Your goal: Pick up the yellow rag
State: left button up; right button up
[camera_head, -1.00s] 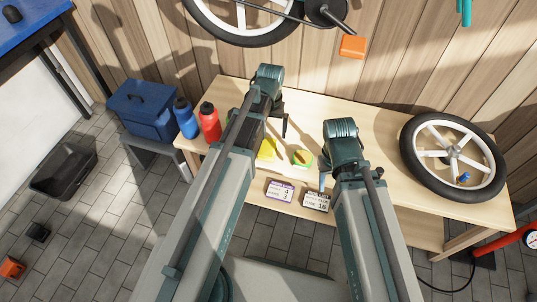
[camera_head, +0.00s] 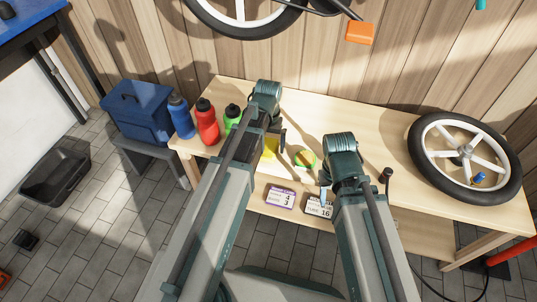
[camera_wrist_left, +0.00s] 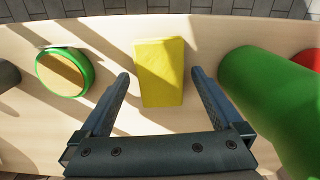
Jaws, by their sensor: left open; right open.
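The yellow rag (camera_head: 270,148) lies on the workbench, partly hidden behind my left arm. In the left wrist view the rag (camera_wrist_left: 160,72) is a folded yellow block, lying between and just ahead of the fingertips. My left gripper (camera_wrist_left: 158,80) is open and empty, with a finger to each side of the rag and no visible contact. In the head view the left gripper (camera_head: 281,142) is mostly hidden by its arm. My right gripper (camera_head: 324,192) is near the bench's front edge, its fingers only partly visible.
Red (camera_head: 206,122) and blue (camera_head: 181,118) bottles stand at the bench's left end. A wheel (camera_head: 465,158) occupies the right end.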

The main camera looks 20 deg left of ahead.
pick_arm(q)
jog(key=shift+c, duration=0.3)
jog(key=c, duration=1.2)
jog(key=shift+r, duration=0.1)
jog(key=shift+c, duration=0.2)
pick_arm(e)
jog(key=shift+r, duration=0.1)
